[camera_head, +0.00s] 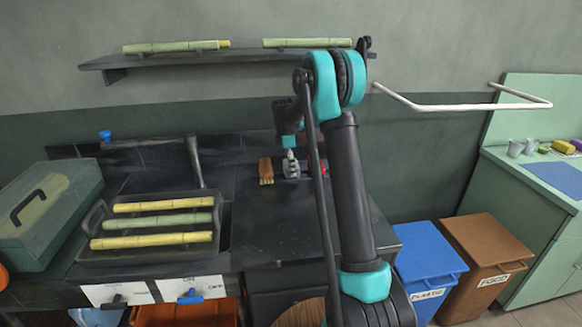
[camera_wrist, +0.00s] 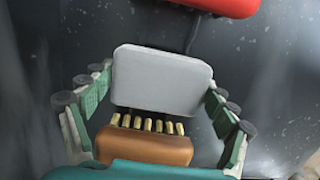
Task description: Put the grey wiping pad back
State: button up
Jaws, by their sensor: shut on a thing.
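The grey wiping pad (camera_wrist: 163,80) is a light, rounded block in the wrist view. My gripper (camera_wrist: 158,98) has its two green-padded fingers at the pad's left and right sides, shut on it. In the head view my gripper (camera_head: 291,166) is low over the dark worktop, near the back wall. The pad cannot be told clearly from the fingers there. A brown wooden brush (camera_wrist: 145,148) with pale bristles shows just below the pad in the wrist view. In the head view the brush (camera_head: 266,170) stands just left of my gripper.
A red object (camera_wrist: 225,5) lies beyond the pad; it is partly hidden behind my arm in the head view. A black tray (camera_head: 95,215) with three cane pieces and a green toolbox (camera_head: 60,230) are at left. Dark worktop (camera_head: 275,225) in front of my gripper is clear.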

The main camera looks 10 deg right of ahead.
jog(key=shift+f, duration=0.6)
jog(key=o, duration=1.1)
jog(key=shift+c, duration=0.2)
jog(key=shift+r, duration=0.15)
notch_tip(320, 180, up, 13)
jog(key=a, duration=0.1)
jog(key=shift+s+a, duration=0.15)
